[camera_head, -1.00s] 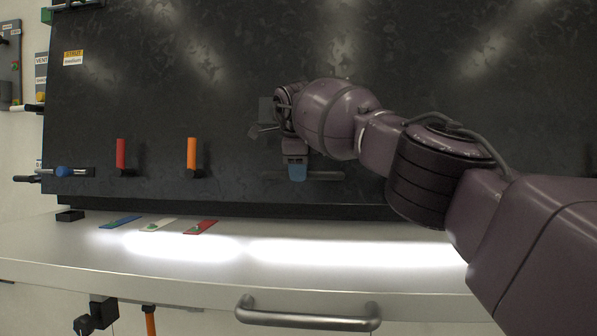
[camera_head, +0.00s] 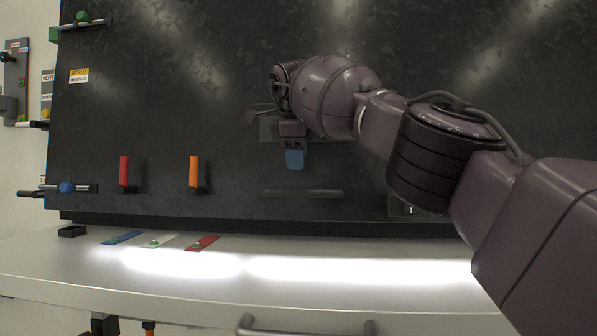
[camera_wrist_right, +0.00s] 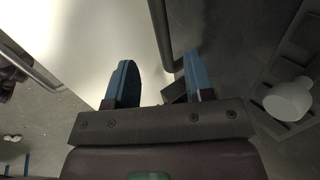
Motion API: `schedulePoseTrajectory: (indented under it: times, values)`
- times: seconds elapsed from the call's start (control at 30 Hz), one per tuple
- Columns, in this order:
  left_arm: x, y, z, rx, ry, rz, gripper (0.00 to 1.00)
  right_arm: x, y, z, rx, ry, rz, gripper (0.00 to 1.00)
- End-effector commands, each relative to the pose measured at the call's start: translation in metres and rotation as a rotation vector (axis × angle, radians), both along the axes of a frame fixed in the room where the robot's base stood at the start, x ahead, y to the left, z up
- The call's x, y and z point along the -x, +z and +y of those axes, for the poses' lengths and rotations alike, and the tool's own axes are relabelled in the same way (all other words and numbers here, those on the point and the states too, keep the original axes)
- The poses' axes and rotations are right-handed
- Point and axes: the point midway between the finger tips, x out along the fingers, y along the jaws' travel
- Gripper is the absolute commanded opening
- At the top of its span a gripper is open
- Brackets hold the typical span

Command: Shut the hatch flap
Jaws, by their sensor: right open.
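The large dark panel (camera_head: 230,110), which I take to be the hatch flap, fills the back of the head view above a pale ledge. A slim bar handle (camera_head: 303,193) sits low on its face. My right gripper (camera_head: 294,158) is in front of the panel, a little above that handle, with blue finger pads pointing down. In the right wrist view, the right gripper (camera_wrist_right: 160,75) has its two blue fingers well apart with nothing held between them. Whether it touches the panel I cannot tell. My left gripper is not in view.
A red lever (camera_head: 124,171), an orange lever (camera_head: 194,172) and a blue-knobbed bolt (camera_head: 68,187) are at the panel's lower left. A green-knobbed bolt (camera_head: 83,18) is at the upper left.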

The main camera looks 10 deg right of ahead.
Motion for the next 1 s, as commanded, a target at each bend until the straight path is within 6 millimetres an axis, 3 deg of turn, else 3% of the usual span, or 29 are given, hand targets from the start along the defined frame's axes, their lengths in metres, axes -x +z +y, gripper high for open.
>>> schedulePoseTrajectory:
  times: [0.2, 0.53, 0.83, 1.0]
  values:
    - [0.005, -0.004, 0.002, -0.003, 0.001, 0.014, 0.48, 0.008, 0.017, 0.003, 0.0, 0.0, 0.001, 0.48]
    - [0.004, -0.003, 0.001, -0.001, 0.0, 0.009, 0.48, 0.01, 0.019, 0.003, -0.001, 0.0, 0.002, 0.48]
    - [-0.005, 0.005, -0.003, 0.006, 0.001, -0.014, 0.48, 0.008, 0.016, 0.003, -0.008, 0.005, 0.002, 0.02]
    - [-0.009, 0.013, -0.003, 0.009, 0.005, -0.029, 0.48, 0.0, -0.01, 0.011, -0.099, 0.064, -0.003, 0.0]
